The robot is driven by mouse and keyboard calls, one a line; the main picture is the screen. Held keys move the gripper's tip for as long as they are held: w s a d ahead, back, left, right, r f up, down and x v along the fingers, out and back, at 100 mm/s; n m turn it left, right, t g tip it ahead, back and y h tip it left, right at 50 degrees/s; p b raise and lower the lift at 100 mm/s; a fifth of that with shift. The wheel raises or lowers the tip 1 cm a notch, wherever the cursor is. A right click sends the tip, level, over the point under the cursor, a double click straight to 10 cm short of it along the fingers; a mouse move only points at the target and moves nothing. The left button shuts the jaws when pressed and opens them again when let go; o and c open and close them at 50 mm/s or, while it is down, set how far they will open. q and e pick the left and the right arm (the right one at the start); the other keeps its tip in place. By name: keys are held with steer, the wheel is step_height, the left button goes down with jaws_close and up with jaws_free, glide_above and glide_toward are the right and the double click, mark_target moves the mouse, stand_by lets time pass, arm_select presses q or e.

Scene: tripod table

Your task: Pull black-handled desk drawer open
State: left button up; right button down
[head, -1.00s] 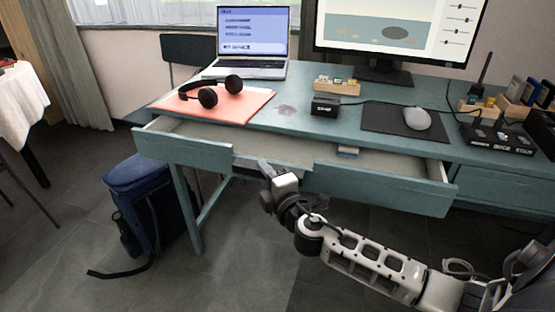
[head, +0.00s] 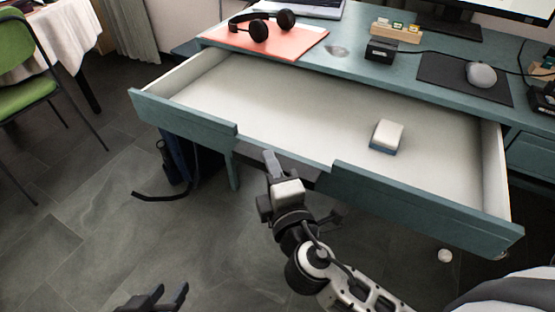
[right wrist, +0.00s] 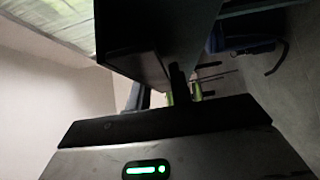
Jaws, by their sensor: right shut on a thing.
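The blue-green desk drawer (head: 255,92) stands wide open in the head view, its pale inside in plain sight. A small white and blue block (head: 386,136) lies in it, right of the middle. The black handle (head: 308,178) is a dark strip at the low middle part of the drawer front, partly hidden by my right gripper (head: 273,168). That gripper is shut on the handle. In the right wrist view the drawer front (right wrist: 155,30) is a dark panel just beyond the fingers. My left gripper (head: 168,294) is open and empty, low at the left, away from the drawer.
The desk top holds headphones (head: 262,25) on a red folder, a black box (head: 381,49), and a mouse (head: 481,74) on a dark pad. A green chair (head: 25,80) stands at far left. A backpack (head: 176,160) sits under the drawer's left side. The floor at left is clear.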

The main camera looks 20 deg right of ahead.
steer(key=shift+s+f, duration=0.1)
steer(key=shift+f, duration=0.25)
steer(key=c, duration=1.4)
jaws_free()
arm_select(q)
steer(key=shift+s, duration=0.1)
arm_select(e)
steer(key=shift+o, duration=0.4)
steer(key=shift+r, duration=0.1)
steer(key=shift+r, duration=0.1)
arm_select(q)
steer(key=shift+s+f, duration=0.1)
arm_select(e)
steer(key=shift+a, duration=0.1)
